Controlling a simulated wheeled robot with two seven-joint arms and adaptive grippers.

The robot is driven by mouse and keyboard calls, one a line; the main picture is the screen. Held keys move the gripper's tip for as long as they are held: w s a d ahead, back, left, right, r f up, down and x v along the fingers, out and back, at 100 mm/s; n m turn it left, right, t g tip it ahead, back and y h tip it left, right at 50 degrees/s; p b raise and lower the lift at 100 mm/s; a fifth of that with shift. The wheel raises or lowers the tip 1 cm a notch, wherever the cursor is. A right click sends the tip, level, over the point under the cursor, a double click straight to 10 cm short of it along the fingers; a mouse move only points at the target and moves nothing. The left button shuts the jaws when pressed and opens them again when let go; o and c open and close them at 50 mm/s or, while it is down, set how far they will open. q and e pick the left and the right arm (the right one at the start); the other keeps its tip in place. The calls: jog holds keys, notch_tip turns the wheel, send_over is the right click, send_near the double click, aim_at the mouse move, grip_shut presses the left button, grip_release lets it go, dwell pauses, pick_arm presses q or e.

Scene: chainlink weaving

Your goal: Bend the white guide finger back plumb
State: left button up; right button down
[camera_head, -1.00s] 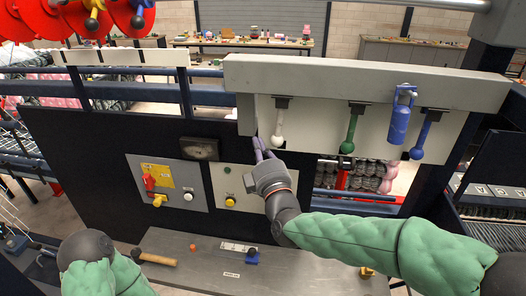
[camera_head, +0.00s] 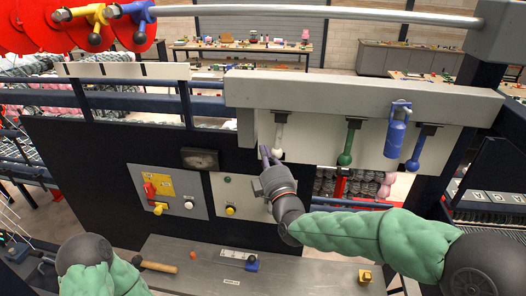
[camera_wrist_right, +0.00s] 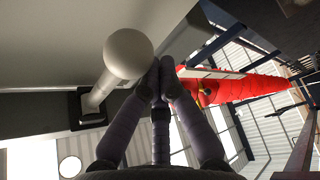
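The white guide finger (camera_head: 279,138) hangs from a dark mount under the grey beam (camera_head: 350,97). Its ball end sits slightly left of the mount in the head view. In the right wrist view its white ball (camera_wrist_right: 128,54) is large and close, with the stem running back to a black mount (camera_wrist_right: 88,106). My right gripper (camera_head: 264,151) points up just left of the ball. In the wrist view its purple fingertips (camera_wrist_right: 160,82) meet with nothing between them, right beside the ball; I cannot tell whether they touch it. My left gripper is not visible.
A green finger (camera_head: 348,146), a blue bottle-like body (camera_head: 396,138) and a blue finger (camera_head: 420,148) hang farther right.

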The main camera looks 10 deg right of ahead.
jog(key=shift+s+d+f+n+g+b, duration=0.2)
jog(key=shift+d+n+b, duration=0.1)
jog(key=shift+d+b, duration=0.15)
jog(key=shift+s+d+f+n+g+b, duration=0.1)
jog(key=shift+s+d+n+b, duration=0.15)
jog(key=shift+d, duration=0.2)
jog(key=shift+w, duration=0.2)
